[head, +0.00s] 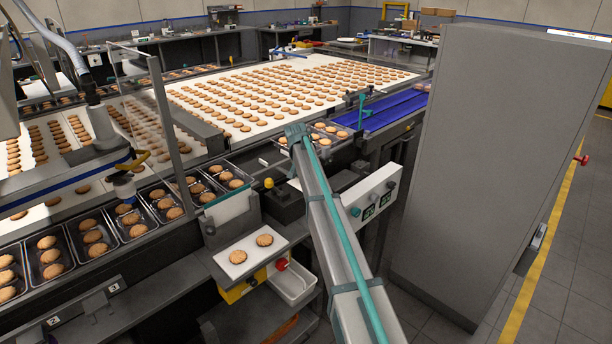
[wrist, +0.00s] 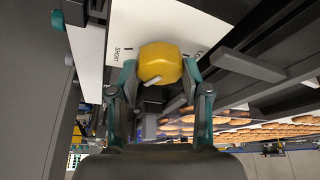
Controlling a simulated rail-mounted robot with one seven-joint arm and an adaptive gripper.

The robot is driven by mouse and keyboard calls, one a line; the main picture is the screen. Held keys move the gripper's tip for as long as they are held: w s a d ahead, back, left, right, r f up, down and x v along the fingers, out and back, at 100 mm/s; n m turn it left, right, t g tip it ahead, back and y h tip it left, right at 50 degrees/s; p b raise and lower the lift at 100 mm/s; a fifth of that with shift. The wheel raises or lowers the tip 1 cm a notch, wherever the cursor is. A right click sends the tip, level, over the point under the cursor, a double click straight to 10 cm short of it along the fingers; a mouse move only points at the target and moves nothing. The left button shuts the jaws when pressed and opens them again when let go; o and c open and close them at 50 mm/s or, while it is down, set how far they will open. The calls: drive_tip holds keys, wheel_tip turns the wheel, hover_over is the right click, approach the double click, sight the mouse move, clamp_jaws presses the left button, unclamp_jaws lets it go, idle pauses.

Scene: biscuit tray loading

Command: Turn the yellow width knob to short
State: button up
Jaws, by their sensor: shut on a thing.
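The yellow width knob (wrist: 160,58) is in the middle of the wrist view, on a white panel (wrist: 143,22). The word SHORT is on the panel left of the knob, and a partly hidden label is on the right. A pale mark shows at the knob's lower edge; I cannot tell which label the knob is set to. My gripper (wrist: 160,73) is shut on the knob, with one teal finger on each side.
Trays of biscuits (head: 90,237) line the left side. A wide white belt of biscuits (head: 330,62) lies behind, with a blue belt (head: 385,113) to its right. A tall grey cabinet (head: 490,150) stands close on the right. A white control box (head: 372,197) is beside my arm.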

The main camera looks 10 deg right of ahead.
drive_tip(key=m, duration=0.2)
drive_tip(key=m+g+h+b, duration=0.1)
drive_tip(key=m, duration=0.1)
drive_tip(key=shift+w+a+m+h, duration=0.1)
drive_tip(key=shift+w+m+h, duration=0.05)
drive_tip(key=shift+m+h, duration=0.15)
drive_tip(key=shift+m+g+b, duration=0.55)
drive_tip(key=shift+m+g, duration=0.45)
drive_tip(key=shift+m, duration=1.2)
drive_tip(key=o, duration=1.2)
drive_tip(key=shift+c, duration=0.2)
drive_tip(key=shift+h, duration=0.3)
drive_tip(key=v, duration=1.2)
